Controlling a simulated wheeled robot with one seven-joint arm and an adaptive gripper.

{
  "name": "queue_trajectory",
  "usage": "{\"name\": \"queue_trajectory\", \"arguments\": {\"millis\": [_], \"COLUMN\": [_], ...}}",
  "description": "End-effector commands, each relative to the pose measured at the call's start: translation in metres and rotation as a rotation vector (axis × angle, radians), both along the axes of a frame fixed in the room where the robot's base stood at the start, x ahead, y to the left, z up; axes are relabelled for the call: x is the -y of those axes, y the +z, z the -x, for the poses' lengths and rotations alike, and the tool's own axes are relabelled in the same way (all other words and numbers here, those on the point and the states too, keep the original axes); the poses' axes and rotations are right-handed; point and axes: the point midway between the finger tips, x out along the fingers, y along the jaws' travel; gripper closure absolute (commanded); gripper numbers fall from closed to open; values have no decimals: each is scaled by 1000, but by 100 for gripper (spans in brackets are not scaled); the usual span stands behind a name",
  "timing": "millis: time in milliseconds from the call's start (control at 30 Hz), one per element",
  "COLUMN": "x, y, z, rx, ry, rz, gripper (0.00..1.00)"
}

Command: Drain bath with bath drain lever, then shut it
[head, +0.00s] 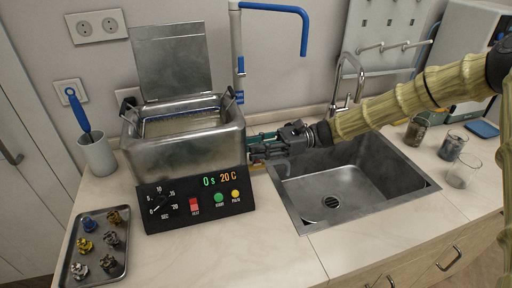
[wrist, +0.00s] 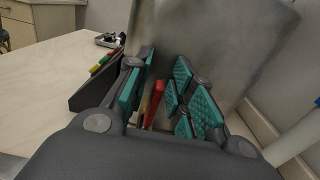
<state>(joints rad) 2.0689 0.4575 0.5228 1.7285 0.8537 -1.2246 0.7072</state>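The bath is a steel ultrasonic tank (head: 190,150) on the counter left of the sink, with its lid (head: 172,62) raised. Its front panel (head: 195,200) reads 0 s and 20 C. Liquid seems to show inside. The red drain lever (wrist: 158,92) shows in the wrist view at the steel side wall (wrist: 215,45). My gripper (head: 256,152) is at the bath's right side, and its body hides the lever in the head view. In the wrist view my gripper (wrist: 163,95) is open, with its teal-padded fingers on either side of the lever. Contact is not clear.
A sink (head: 345,180) with a chrome faucet (head: 345,95) lies right of the bath. A blue-handled spout (head: 275,10) rises behind. A tray of small parts (head: 95,245) and a cup with a brush (head: 98,155) stand left. Glass beakers (head: 452,145) stand right of the sink.

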Motion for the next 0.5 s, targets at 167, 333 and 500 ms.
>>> {"name": "queue_trajectory", "arguments": {"millis": [167,333,500], "x": [1,0,2], "y": [0,0,-1], "z": [0,0,2], "rx": [0,3,34], "ry": [-1,-1,-2], "rz": [0,-1,-12], "gripper": [100,100,100]}}
